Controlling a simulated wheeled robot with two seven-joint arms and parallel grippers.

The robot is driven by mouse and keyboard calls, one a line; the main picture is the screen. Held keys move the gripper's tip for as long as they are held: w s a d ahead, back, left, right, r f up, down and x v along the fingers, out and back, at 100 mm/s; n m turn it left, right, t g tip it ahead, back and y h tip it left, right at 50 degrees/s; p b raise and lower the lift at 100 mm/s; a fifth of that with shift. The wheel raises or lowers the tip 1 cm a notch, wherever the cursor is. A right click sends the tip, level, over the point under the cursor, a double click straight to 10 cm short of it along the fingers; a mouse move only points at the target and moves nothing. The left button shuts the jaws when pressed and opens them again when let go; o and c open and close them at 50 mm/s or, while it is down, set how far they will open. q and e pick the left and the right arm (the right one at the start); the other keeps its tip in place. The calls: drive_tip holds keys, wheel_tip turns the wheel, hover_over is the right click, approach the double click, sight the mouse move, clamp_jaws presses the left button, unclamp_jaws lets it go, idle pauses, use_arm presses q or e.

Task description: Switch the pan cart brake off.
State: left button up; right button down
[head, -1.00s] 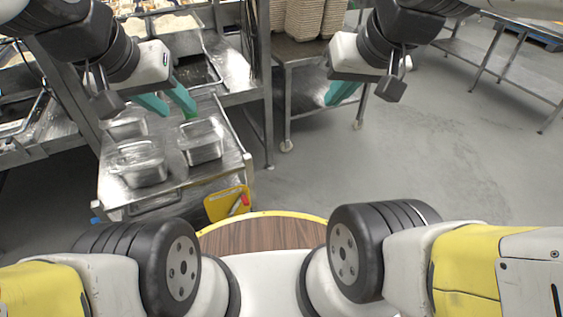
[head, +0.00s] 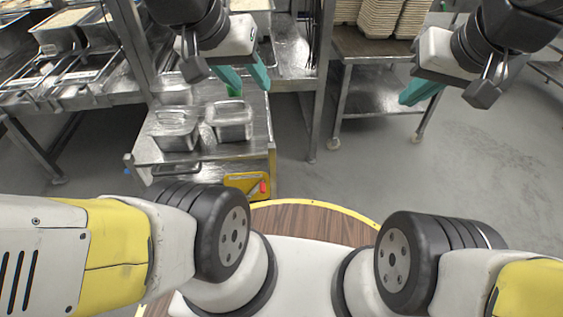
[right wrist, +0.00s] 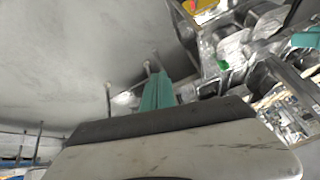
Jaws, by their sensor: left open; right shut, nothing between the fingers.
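The pan cart (head: 150,153) is a low steel cart in the left-centre of the head view, with metal pans on top. A yellow panel (head: 238,181) with a red lever (head: 263,187) sits on its near side, at the right corner. The yellow panel also shows at the top of the right wrist view (right wrist: 205,5). Whether the brake is on or off I cannot tell. My left gripper (head: 244,86) is open and empty above the cart's far right part.
A steel counter with food pans (head: 75,75) stands at the left. A steel table (head: 380,88) with stacked baskets (head: 395,17) stands behind, right of the cart. My round wooden-topped base is close to the cart's near side.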

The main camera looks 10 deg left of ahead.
drive_tip(key=w+a+f+m+g, duration=0.2)
drive_tip(key=w+f, duration=0.2)
drive_tip(key=w, duration=0.3)
drive_tip(key=w+a+f+m+g, duration=0.1)
drive_tip(key=w+f+g, duration=0.2)
drive_tip(key=w, duration=0.4)
drive_tip(key=w+a+f+m+g+y, duration=0.3)
drive_tip(key=w+f, duration=0.5)
drive_tip(key=f, duration=0.4)
drive_tip(key=a+f+m+y, duration=0.2)
drive_tip(key=a+f+m, duration=0.1)
drive_tip(key=f, duration=0.8)
drive_tip(key=a+f+m+g+y, duration=0.1)
drive_tip(key=a+f+m+y, duration=0.2)
drive_tip(key=f, duration=0.8)
drive_tip(key=a+f+m+g+y, duration=0.1)
drive_tip(key=a+f+m+y, duration=0.1)
drive_tip(key=f, duration=1)
drive_tip(key=shift+s+a+m+y, duration=0.45)
drive_tip(key=shift+a+m, duration=0.25)
drive_tip(key=shift+a, duration=0.15)
drive_tip(key=shift+a+f, duration=0.1)
drive_tip(key=shift+f, duration=0.05)
